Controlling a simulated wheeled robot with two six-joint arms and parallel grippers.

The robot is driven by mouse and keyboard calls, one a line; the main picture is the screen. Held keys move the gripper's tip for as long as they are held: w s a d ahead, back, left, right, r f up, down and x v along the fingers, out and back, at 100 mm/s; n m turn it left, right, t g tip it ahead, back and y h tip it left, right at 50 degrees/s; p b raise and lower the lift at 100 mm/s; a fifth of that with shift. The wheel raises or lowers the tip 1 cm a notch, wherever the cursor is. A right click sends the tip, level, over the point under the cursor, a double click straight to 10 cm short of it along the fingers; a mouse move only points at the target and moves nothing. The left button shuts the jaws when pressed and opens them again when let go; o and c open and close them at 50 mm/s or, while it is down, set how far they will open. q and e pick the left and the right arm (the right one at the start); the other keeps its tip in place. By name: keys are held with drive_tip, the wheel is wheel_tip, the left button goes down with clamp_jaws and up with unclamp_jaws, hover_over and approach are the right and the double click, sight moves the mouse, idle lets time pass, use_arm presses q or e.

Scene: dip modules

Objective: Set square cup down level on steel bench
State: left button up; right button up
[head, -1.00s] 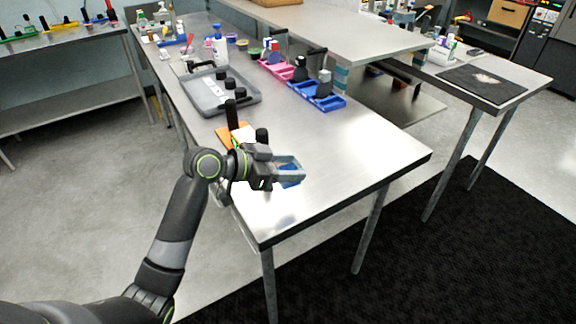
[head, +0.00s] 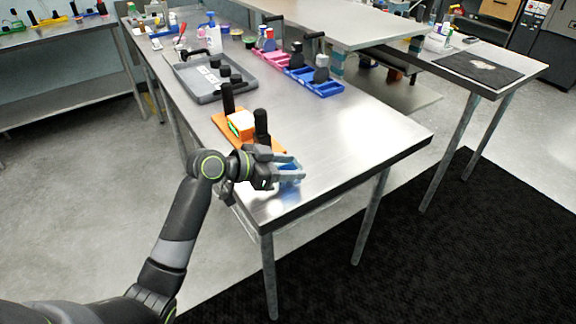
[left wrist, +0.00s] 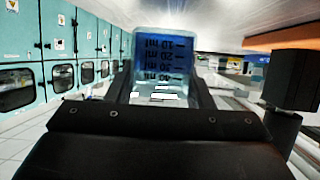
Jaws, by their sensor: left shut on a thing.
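The square cup (head: 291,175) is a clear, blue-tinted vessel at the near end of the steel bench (head: 345,125). My left gripper (head: 287,170) is shut on it, with its fingers along the cup's sides. In the left wrist view, the cup (left wrist: 166,62) sits between the dark fingers, its black ml marks appearing upside down. The cup is at or just above the bench top; the frames do not show whether its base touches. Its tilt is hard to judge. My right gripper is not in view.
An orange stand (head: 219,121) with black posts and an orange-and-white block (head: 241,124) is just behind my left gripper. A grey tray (head: 208,95) and blue bins (head: 328,90) lie farther back. Clear steel lies right of the cup; the bench's front edge is near.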

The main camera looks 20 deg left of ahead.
use_arm(q)
drive_tip(key=shift+f+b, duration=0.45)
drive_tip(key=shift+f, duration=0.15)
drive_tip(key=o, duration=1)
drive_tip(key=shift+a, duration=0.1)
drive_tip(key=shift+b+v, duration=0.75)
drive_tip(key=shift+v, duration=7.95)
